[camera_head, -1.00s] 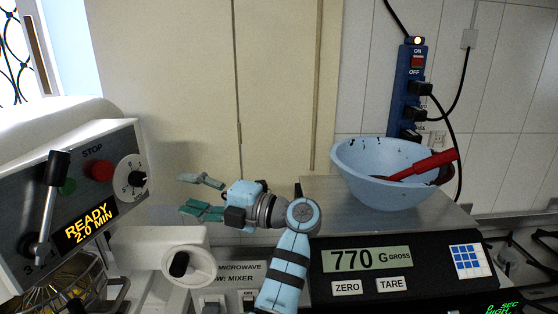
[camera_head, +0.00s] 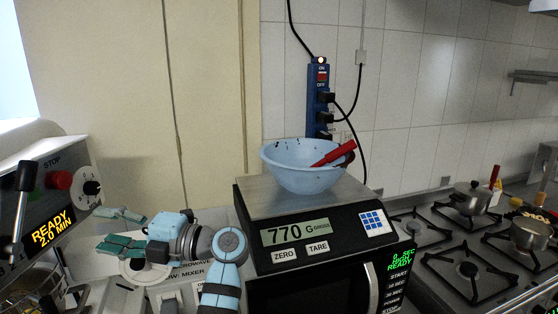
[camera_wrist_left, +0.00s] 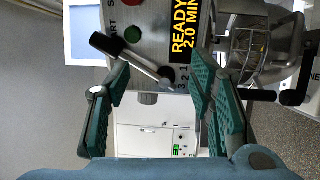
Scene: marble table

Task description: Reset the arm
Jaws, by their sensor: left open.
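My left arm comes up from the bottom in the head view, its light blue links bent to the left. My left gripper (camera_head: 108,229) has green-padded fingers spread apart, with nothing between them, and points left toward the mixer's control panel (camera_head: 65,200). In the left wrist view the two fingers stand wide apart (camera_wrist_left: 160,85). The panel, with its "READY 2.0 MIN" display (camera_wrist_left: 188,35) and black lever (camera_wrist_left: 125,55), shows beyond them. The right gripper is not in view.
A scale (camera_head: 300,235) reading 770 G stands on a microwave (camera_head: 395,285), right of my arm. It carries a blue bowl (camera_head: 295,175) with a red-handled utensil (camera_head: 335,153). A stove (camera_head: 465,255) with pots is farther right. A power strip (camera_head: 318,95) hangs on the wall.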

